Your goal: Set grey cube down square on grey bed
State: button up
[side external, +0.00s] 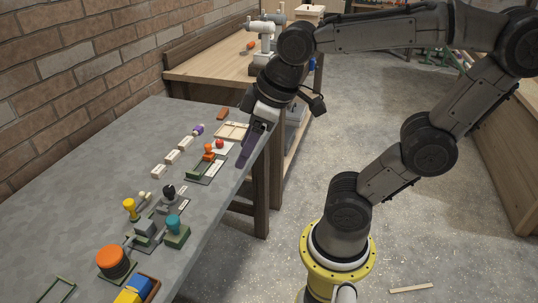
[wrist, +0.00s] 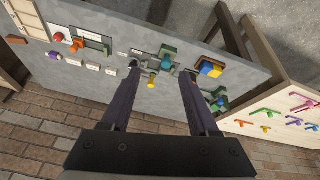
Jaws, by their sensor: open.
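A small grey cube (side external: 145,227) is in the middle of the near half of the grey table, on or against a low dark fixture. I cannot tell a separate grey bed from this fixture, nor whether the cube sits square. My gripper (side external: 243,162) is in the air over the table's right edge, well apart from the cube. In the wrist view its two long dark fingers (wrist: 160,72) are spread with nothing held between them. The cube's place in the wrist view is too small and crowded to make out surely.
Around the cube stand a yellow knob piece (side external: 130,207), a black knob (side external: 168,191), a teal knob on a green block (side external: 175,227) and an orange cylinder (side external: 112,262). A blue and yellow block (side external: 135,288) is at the front edge. A brick wall (side external: 70,70) borders the table.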

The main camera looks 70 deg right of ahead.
jog(key=s+m, duration=0.1)
jog(key=s+f, duration=0.1)
jog(key=s, duration=0.1)
jog(key=s+m, duration=0.1)
jog(key=shift+s+d+f+m+t, duration=0.2)
jog(key=shift+f+m+t, duration=0.1)
jog(key=shift+f+t, duration=0.1)
jog(key=shift+r, duration=0.1)
dwell(1.6)
